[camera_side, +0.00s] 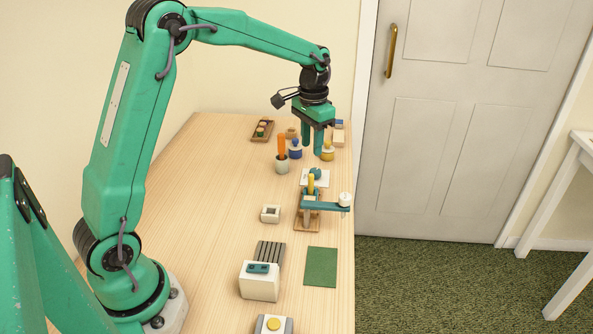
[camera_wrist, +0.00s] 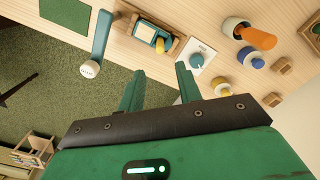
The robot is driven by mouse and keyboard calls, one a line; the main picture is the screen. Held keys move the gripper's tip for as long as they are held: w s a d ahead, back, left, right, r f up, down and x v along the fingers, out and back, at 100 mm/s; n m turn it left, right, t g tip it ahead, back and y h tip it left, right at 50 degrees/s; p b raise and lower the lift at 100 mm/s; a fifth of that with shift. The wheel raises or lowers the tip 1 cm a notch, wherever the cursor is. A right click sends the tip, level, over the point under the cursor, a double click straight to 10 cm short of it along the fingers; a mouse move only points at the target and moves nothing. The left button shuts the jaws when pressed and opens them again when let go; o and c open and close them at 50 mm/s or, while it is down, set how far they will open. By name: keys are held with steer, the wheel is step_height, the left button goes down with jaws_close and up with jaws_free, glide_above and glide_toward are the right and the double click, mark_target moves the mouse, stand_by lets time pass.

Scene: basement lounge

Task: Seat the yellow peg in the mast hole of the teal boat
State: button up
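A yellow peg (camera_side: 311,183) stands upright near the wooden stand in the side view. In the wrist view its top (camera_wrist: 160,45) shows at the end of a teal block (camera_wrist: 146,32), probably the boat, lying in a wooden cradle (camera_wrist: 168,22). I cannot tell whether the peg is in a hole or only beside the block. My gripper (camera_side: 312,149) points down, open and empty, above the table beyond the peg. In the wrist view my gripper (camera_wrist: 158,68) has its fingers wide apart.
A teal bar (camera_side: 325,207) with a white knob (camera_side: 345,199) juts right over the table edge. A white plate (camera_side: 325,181) with a teal knob lies beyond the peg. An orange peg (camera_side: 281,147) stands in a cup, near blue (camera_side: 295,150) and yellow (camera_side: 327,151) knobbed pieces.

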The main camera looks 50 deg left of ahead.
steer(key=shift+r, duration=0.1)
steer(key=s+d+r+t, duration=0.35)
steer(key=s+r, duration=0.55)
steer(key=s, duration=0.3)
steer(key=s+d+f+n+t, duration=0.1)
steer(key=s+d+t, duration=0.1)
steer(key=s, duration=1.2)
steer(key=shift+d, duration=0.65)
steer(key=shift+f, duration=0.1)
